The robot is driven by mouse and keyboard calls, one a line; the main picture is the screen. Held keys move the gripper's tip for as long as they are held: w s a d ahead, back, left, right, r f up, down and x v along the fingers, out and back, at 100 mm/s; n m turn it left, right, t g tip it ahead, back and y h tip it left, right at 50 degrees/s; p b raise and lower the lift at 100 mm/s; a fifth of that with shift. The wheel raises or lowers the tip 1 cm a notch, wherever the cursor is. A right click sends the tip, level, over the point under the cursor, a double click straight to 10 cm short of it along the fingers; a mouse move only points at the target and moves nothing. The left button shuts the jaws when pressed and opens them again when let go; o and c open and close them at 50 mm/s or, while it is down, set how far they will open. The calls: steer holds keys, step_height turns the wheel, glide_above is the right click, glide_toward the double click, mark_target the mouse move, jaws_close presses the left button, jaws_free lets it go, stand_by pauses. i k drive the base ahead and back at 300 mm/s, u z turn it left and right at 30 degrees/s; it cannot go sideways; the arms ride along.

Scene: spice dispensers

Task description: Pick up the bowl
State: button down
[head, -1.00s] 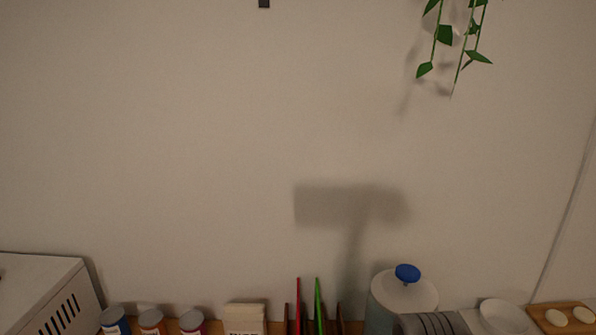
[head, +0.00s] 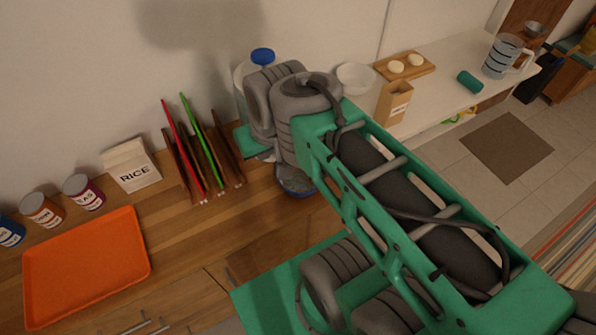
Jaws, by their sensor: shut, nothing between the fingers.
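A dark bluish bowl (head: 296,186) sits on the wooden counter, partly hidden behind my arm. A white bowl (head: 356,78) stands on the white surface further back and right. My gripper (head: 260,150) is only partly visible at the far end of my arm, left of and above the dark bowl in the picture. Its fingertips are mostly hidden. It is shut with nothing in it, and I cannot tell its height above the bowl.
A blue-lidded container (head: 262,57) is behind my arm. A carton (head: 394,102), egg board (head: 404,66) and glass jug (head: 503,56) are right.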

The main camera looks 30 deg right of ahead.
mark_target(299, 185)
steer(key=k, duration=0.5)
steer(key=u, duration=3.05)
steer(key=k, duration=0.3)
steer(key=z, duration=0.5)
